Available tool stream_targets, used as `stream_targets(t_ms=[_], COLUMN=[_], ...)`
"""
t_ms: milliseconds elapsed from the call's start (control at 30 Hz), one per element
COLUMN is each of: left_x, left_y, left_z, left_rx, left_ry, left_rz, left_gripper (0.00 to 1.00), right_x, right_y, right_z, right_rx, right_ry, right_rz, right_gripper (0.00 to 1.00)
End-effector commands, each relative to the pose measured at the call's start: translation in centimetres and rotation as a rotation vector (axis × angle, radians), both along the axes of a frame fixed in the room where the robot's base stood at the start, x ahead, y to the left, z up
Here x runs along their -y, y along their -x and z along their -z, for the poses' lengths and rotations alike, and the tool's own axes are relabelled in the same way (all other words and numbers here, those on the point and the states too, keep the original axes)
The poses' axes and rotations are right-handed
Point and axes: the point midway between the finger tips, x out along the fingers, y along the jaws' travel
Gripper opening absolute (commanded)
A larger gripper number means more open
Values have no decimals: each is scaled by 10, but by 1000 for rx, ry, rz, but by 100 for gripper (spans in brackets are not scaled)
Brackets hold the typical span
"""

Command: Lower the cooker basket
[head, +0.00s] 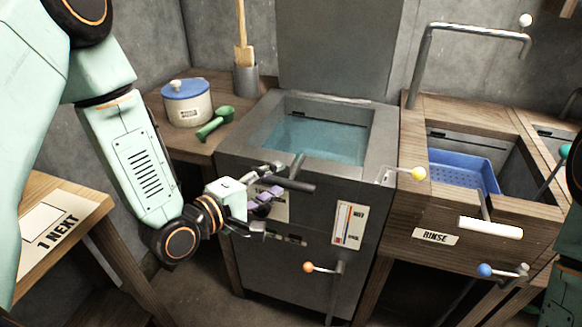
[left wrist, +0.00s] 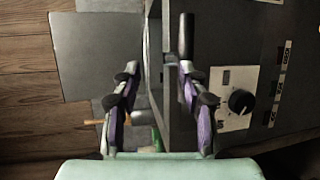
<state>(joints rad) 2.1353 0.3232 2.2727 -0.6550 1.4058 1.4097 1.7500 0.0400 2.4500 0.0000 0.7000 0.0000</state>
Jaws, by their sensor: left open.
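The grey cooker (head: 230,160) stands in the middle of the head view, its square well open and holding teal water (head: 318,138). I cannot make out a basket in the water. A dark bar handle (head: 296,184) on a grey arm sticks out over the cooker's front; it also shows in the left wrist view (left wrist: 187,35). My left gripper (head: 266,198) is open in front of the cooker, close to the handle. In the left wrist view its purple fingers (left wrist: 158,98) are apart, and the handle lies ahead, in line with the right finger. My right gripper is out of view.
A lever with an orange knob (head: 309,267) and one with a yellow knob (head: 418,173) project from the cooker. The rinse sink (head: 415,120) at right holds a blue basket (head: 465,170). A lidded pot (head: 187,108) and green scoop (head: 215,124) are on the left counter.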

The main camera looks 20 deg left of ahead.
Motion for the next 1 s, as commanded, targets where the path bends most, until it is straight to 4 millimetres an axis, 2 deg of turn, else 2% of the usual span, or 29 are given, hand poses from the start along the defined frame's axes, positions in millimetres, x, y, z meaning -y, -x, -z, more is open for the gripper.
stream_targets(t_ms=[433,1000], left_x=[-11,-12], left_y=[23,26], left_z=[-5,-5], left_rx=[-2,0], left_ry=[1,1], left_rz=[-1,-1], left_gripper=[43,43], right_x=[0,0], right_y=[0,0], right_z=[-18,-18], right_rx=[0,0], right_ry=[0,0], right_rz=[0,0], right_gripper=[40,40])
